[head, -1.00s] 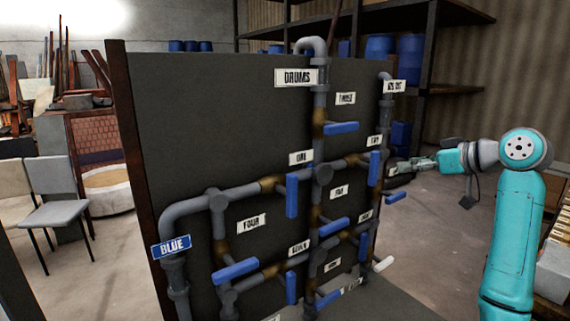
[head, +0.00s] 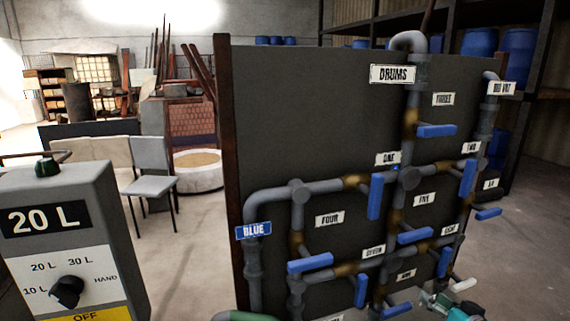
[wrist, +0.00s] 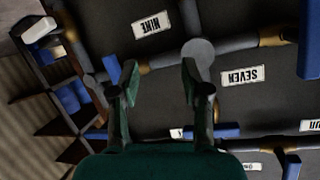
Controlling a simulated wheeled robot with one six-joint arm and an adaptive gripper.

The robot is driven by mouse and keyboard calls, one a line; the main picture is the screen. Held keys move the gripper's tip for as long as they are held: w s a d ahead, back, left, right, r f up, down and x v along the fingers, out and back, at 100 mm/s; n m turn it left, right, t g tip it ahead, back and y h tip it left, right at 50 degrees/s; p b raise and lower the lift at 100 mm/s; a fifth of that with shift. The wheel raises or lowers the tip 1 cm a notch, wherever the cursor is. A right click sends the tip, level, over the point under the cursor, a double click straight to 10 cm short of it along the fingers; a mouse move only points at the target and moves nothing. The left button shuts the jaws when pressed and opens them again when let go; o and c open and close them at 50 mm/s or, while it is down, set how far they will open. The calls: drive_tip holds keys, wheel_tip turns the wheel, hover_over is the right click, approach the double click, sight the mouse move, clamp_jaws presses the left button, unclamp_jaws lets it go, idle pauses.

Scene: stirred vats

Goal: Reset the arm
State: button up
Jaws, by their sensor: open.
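My gripper (head: 432,300) shows at the bottom right of the head view, low in front of the pipe board (head: 310,90). Only its end and a bit of my teal wrist are in that view. In the wrist view my gripper (wrist: 159,78) has its two dark green fingers spread apart with nothing between them. Behind the fingers are grey pipes, a plate reading NINE (wrist: 153,25) and a plate reading SEVEN (wrist: 243,76). The wrist picture is turned relative to the head view. I cannot tell how far the fingertips are from the pipes.
Blue valve handles (head: 375,197) stick out from the board's pipes. A grey control box (head: 75,215) marked 20 L stands at the near left, with a black knob (head: 67,291). Chairs (head: 150,170) stand behind it. Open floor (head: 530,235) lies right of the board.

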drive_tip(key=s+a+f+m+h, duration=0.1)
drive_tip(key=s+a+f, duration=0.3)
drive_tip(key=s+f, duration=0.3)
drive_tip(key=s+a+f+h, duration=0.1)
drive_tip(key=s+a+f, duration=0.35)
drive_tip(key=s, duration=0.35)
drive_tip(key=s+a+f+m+h, duration=0.1)
drive_tip(key=s+a+f, duration=0.3)
drive_tip(key=s+f, duration=0.3)
drive_tip(key=s+a+r+n, duration=0.1)
drive_tip(key=s+a+r, duration=0.1)
drive_tip(key=s, duration=0.7)
drive_tip(key=s+a+r+n, duration=0.1)
drive_tip(key=s+r, duration=0.3)
drive_tip(key=s, duration=0.5)
drive_tip(key=s+a+r+n+y, duration=0.1)
drive_tip(key=s+a+r, duration=0.2)
drive_tip(key=s, duration=0.6)
drive_tip(key=shift+s+a+r+n+t, duration=0.2)
drive_tip(key=shift+s+n+t, duration=0.1)
drive_tip(key=shift+s+n, duration=0.1)
